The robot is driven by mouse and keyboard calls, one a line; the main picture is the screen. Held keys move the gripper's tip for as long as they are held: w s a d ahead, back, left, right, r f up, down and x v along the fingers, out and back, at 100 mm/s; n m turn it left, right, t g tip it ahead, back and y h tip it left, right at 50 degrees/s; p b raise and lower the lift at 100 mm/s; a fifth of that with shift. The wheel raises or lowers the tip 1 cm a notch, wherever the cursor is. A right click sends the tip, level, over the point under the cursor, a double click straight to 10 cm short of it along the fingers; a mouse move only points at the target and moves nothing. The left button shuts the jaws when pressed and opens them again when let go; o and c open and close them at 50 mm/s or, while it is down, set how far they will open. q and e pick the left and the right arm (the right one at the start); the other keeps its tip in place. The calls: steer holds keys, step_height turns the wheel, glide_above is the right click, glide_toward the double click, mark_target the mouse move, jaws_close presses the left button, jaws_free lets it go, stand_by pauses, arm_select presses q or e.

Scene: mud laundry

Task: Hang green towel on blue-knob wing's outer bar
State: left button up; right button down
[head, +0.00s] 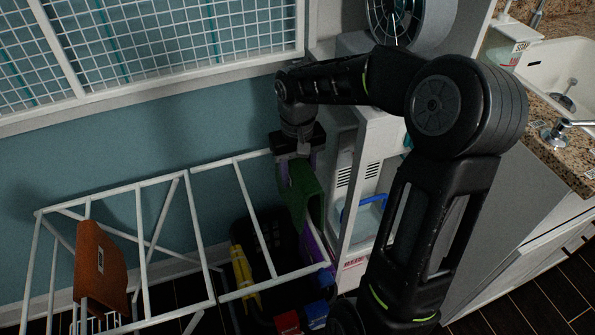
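The green towel (304,190) hangs below my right gripper (298,157), at the right end of the white drying rack (205,240). The gripper points down, with its fingers on either side of the towel's upper part. The towel overlaps the outer end of the rack's right wing (258,205). I cannot tell whether it touches the outer bar, which is largely hidden behind it. I cannot make out a blue knob. My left gripper is not in view.
A brown-orange towel (101,262) hangs at the rack's left. Under the right wing stands a dark basket (283,245) near yellow, red and blue items. A white cabinet (360,150) with a blue-handled jug (366,215) stands close to the right of the green towel.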

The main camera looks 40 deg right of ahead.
step_height(320, 180, down, 3)
steer(key=shift+f+b, duration=0.2)
steer(key=shift+b, duration=0.95)
step_height(320, 180, down, 8)
steer(key=b, duration=0.5)
steer(key=shift+f, duration=0.15)
steer(key=c, duration=0.6)
jaws_free()
steer(key=shift+c, duration=0.2)
steer(key=shift+o, duration=0.6)
steer(key=shift+r+p, duration=2.7)
steer(key=shift+r, duration=0.8)
